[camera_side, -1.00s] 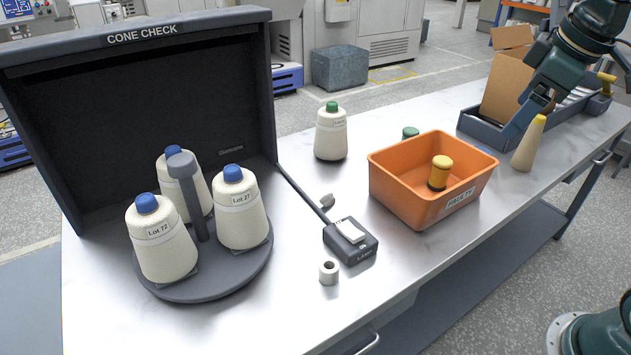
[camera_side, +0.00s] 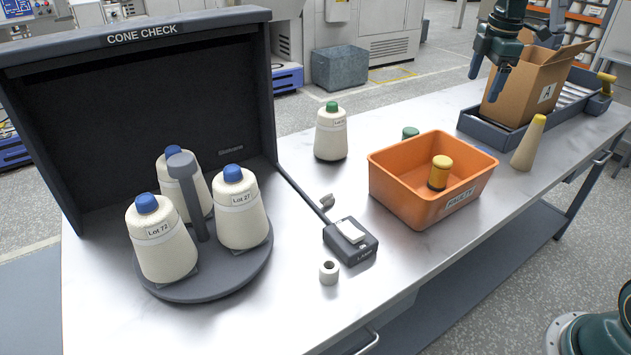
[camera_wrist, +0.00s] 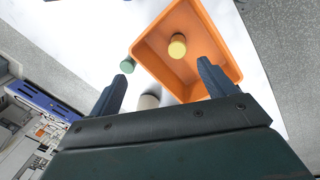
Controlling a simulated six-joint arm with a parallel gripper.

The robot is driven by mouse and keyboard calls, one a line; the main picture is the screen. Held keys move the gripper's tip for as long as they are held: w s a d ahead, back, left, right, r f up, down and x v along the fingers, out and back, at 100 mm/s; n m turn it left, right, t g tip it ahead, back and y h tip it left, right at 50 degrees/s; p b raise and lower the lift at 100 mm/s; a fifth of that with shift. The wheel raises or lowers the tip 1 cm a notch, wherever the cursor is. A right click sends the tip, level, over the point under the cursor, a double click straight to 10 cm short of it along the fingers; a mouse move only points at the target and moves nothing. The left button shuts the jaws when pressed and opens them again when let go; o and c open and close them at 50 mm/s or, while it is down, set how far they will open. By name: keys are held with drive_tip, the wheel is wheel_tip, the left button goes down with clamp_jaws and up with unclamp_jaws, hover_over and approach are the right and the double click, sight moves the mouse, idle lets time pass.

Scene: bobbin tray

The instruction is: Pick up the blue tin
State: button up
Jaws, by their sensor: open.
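A yellow tin (camera_side: 440,173) stands inside the orange bin (camera_side: 400,190), and also shows in the wrist view (camera_wrist: 177,46). My gripper (camera_side: 487,76) is open and empty, pointing down above the back of the table, behind the bin. In the wrist view its fingers (camera_wrist: 160,78) are spread, with the bin and green tin beyond them.
A green-topped cone (camera_side: 331,135) and a bare yellow-tipped cone (camera_side: 528,143) stand on the table. A cardboard box (camera_side: 535,85) sits in a grey tray at the back right. Blue-capped cones stand on a round turntable (camera_side: 215,285). A switch box (camera_side: 350,243) lies in front.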

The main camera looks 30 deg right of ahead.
drive_tip(key=w+d+f+n+g, duration=0.1)
drive_tip(key=d+f+n, duration=0.4)
drive_tip(key=d+f, duration=0.8)
drive_tip(key=shift+w+d+g+y, duration=0.35)
drive_tip(key=shift+w+d, duration=0.5)
drive_tip(key=shift+d, duration=0.35)
drive_tip(key=shift+f, duration=4.25)
drive_tip(key=shift+a+f, duration=0.2)
drive_tip(key=shift+f, duration=2.4)
